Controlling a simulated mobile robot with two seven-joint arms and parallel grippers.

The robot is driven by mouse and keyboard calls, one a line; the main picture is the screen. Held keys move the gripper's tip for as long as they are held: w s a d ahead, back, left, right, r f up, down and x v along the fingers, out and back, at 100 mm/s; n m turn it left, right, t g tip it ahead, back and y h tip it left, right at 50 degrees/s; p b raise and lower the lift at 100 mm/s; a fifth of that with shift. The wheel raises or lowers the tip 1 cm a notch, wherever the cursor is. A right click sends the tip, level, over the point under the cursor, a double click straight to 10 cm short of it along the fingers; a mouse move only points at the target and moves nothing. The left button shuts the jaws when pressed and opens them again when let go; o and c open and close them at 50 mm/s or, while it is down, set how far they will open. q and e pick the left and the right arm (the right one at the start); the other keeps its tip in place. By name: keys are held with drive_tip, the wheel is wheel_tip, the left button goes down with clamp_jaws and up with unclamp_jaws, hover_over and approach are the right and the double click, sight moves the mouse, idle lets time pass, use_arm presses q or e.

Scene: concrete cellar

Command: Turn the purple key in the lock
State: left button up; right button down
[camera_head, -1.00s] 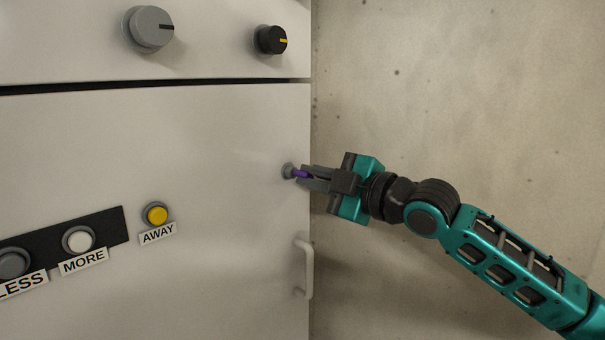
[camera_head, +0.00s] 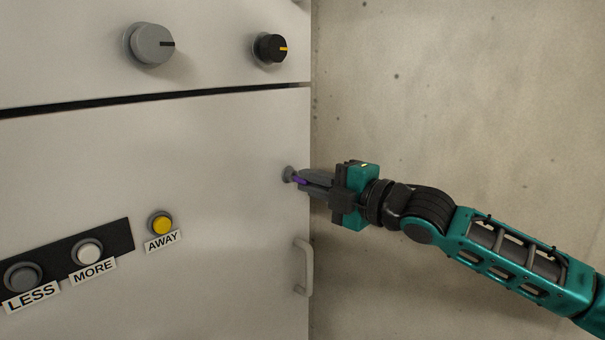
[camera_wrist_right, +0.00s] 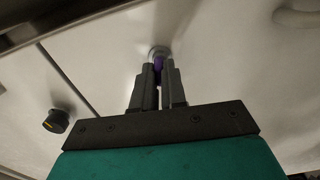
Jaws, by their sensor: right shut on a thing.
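The purple key (camera_head: 300,181) sits at the round grey lock (camera_head: 289,174) near the right edge of the pale cabinet door. My right gripper (camera_head: 308,183) is shut on the key, with its fingers reaching in from the right. In the right wrist view the gripper (camera_wrist_right: 158,75) has its two fingers on either side of the key (camera_wrist_right: 158,62), and the lock (camera_wrist_right: 158,50) shows just beyond them. The fingers hide much of the key. My left gripper is not in view.
A handle (camera_head: 304,268) stands out from the door below the lock. To the left are a yellow AWAY button (camera_head: 161,224), a MORE button (camera_head: 89,252) and a LESS button (camera_head: 22,276). Above are a grey knob (camera_head: 149,44) and a black knob (camera_head: 270,48). Bare concrete wall (camera_head: 450,90) lies to the right.

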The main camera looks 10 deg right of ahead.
idle(0.3)
drive_tip(key=shift+r+n+p, duration=0.15)
drive_tip(key=shift+n+p, duration=0.25)
drive_tip(key=shift+p, duration=0.2)
drive_tip(key=c, duration=1.5)
unclamp_jaws()
drive_tip(key=shift+c, duration=0.2)
drive_tip(key=o, duration=0.4)
drive_tip(key=shift+o, duration=0.2)
drive_tip(key=b+v, duration=0.2)
drive_tip(key=v, duration=1.1)
drive_tip(key=shift+b, duration=0.35)
drive_tip(key=shift+a+f, duration=0.1)
drive_tip(key=shift+f, duration=0.1)
